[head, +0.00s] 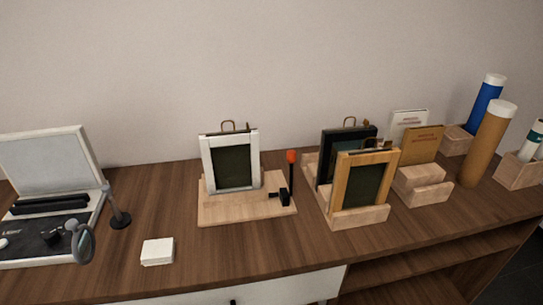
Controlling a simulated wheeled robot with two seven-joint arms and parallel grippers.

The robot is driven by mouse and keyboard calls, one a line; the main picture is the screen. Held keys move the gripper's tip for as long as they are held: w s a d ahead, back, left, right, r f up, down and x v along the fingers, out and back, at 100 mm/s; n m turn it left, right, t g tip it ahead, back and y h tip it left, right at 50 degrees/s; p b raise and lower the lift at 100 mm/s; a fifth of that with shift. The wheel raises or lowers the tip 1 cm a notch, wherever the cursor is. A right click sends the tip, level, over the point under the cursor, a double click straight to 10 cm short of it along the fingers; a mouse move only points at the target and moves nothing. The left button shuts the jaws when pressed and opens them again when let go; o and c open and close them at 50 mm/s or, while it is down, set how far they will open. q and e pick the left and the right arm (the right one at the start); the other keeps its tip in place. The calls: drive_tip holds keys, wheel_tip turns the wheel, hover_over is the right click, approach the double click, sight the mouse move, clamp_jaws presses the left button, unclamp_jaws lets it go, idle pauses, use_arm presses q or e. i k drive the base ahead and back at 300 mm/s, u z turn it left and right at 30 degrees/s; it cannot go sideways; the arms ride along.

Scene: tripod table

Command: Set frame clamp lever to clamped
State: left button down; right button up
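A white picture frame (231,161) stands on a light wooden base (221,212) in the middle of the table. A clamp lever (290,172) with an orange-red knob and a black shaft stands upright at the base's right side, just right of the frame. A black clamp block (283,196) sits at the lever's foot. Whether the clamp touches the frame is too small to tell. Neither of my grippers shows in the head view.
Right of the base, a wooden-framed picture (359,186) and a black-framed one (348,141) stand in wooden holders. A small white box (157,251) lies front left. An open case (45,165) stands far left, with a stand (118,215) beside it. Tubes (486,145) stand far right.

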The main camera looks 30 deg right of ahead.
sight(291, 154)
drive_tip(key=k, duration=1.35)
drive_tip(key=z, duration=0.7)
drive_tip(key=i, duration=1.05)
